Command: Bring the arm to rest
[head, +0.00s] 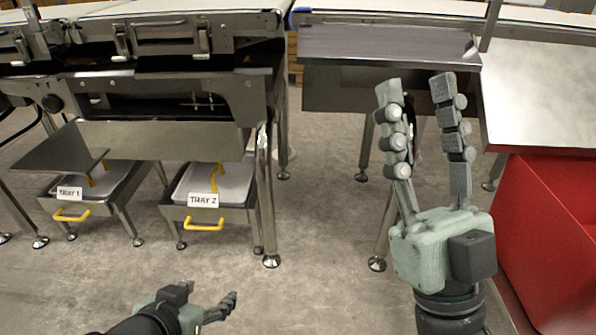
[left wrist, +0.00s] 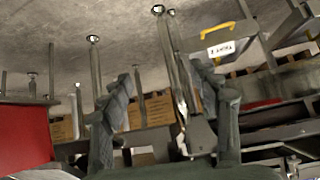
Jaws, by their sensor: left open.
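My left gripper (head: 229,303) is low in the head view, left of centre, above the bare floor and seen from the side. In the left wrist view its two fingers (left wrist: 165,92) stand apart with nothing held between them. My right gripper (head: 415,83) is raised at the right of the head view, fingers pointing up and spread. It appears empty and stands in front of the right-hand conveyor frame. Part of the left arm is cut off by the bottom edge.
Tray 1 (head: 126,183) and tray 2 (head: 236,189), with yellow handles, stand under the left conveyor (head: 180,140). A red bin (head: 545,225) is at the right, close to my right gripper. Metal legs stand on the floor. The floor (head: 310,250) between is clear.

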